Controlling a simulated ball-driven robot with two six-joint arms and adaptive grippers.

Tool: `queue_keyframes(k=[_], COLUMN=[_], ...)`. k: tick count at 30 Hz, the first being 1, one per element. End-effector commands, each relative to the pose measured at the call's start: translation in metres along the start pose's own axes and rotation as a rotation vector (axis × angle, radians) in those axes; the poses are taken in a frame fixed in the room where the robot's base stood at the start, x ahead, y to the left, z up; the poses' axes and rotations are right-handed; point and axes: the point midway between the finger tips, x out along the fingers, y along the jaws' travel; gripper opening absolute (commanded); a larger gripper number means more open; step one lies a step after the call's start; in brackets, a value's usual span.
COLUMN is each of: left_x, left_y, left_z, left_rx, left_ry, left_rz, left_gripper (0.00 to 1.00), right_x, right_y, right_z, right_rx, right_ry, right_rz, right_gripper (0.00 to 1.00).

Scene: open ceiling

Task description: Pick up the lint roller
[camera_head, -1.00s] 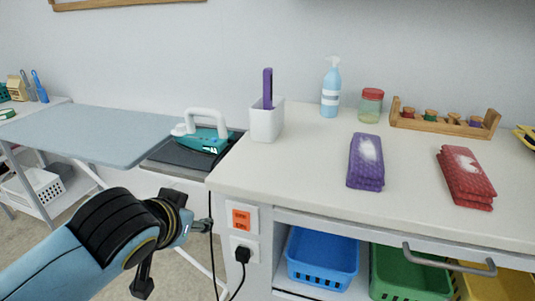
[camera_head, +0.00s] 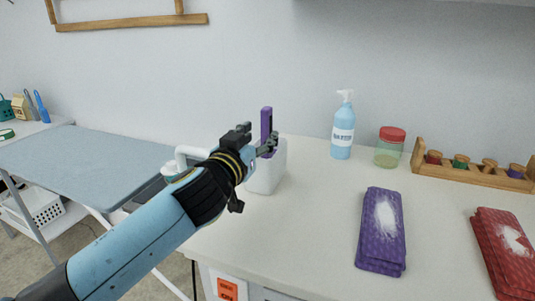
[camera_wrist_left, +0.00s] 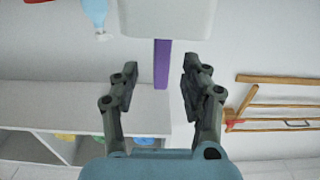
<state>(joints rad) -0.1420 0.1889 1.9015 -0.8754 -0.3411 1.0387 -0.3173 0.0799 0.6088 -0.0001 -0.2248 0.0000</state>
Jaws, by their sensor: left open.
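The lint roller shows as an upright purple handle (camera_head: 266,121) standing in a white holder (camera_head: 268,170) at the counter's left end. Its lower part is hidden inside the holder. In the left wrist view, which is upside down, the handle (camera_wrist_left: 162,66) points down from the holder (camera_wrist_left: 168,18). My left gripper (camera_head: 257,142) is open and stands close to the handle, above the holder's rim. In the left wrist view the handle lies between the two spread fingers; I cannot tell whether either touches it. My right gripper is not in view.
A purple folded towel (camera_head: 381,230) and a red one (camera_head: 506,247) lie on the counter (camera_head: 310,235). A blue pump bottle (camera_head: 342,130), a jar (camera_head: 389,150) and a wooden rack (camera_head: 472,172) stand behind. An iron (camera_head: 180,160) sits left of the holder, partly behind my arm.

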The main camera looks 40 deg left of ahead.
Motion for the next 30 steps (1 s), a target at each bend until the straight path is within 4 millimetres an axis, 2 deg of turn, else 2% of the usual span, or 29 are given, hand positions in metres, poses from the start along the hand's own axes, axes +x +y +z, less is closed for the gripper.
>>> queue_keyframes(k=[3, 8, 11, 15, 21, 30], left_x=[0.009, 0.033, 0.048, 0.056, 0.056, 0.056], left_y=[0.000, -0.003, -0.002, -0.003, -0.002, -0.002], left_z=[-0.003, -0.013, -0.011, -0.009, -0.008, -0.008], left_rx=[0.000, 0.000, 0.001, -0.001, -0.001, 0.000], left_ry=[0.000, -0.001, 0.000, -0.002, -0.002, -0.002], left_rz=[0.000, -0.001, -0.001, -0.001, -0.001, -0.001], left_gripper=[0.46, 0.46, 0.46, 0.46, 0.45, 0.06], right_x=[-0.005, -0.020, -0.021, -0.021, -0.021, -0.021], right_y=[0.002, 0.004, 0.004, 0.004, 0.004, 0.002], right_z=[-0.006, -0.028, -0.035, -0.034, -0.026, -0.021], right_rx=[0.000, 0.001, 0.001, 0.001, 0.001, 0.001], right_ry=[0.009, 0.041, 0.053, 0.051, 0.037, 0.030], right_rz=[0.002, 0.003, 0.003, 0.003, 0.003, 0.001], right_gripper=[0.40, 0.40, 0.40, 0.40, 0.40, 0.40])
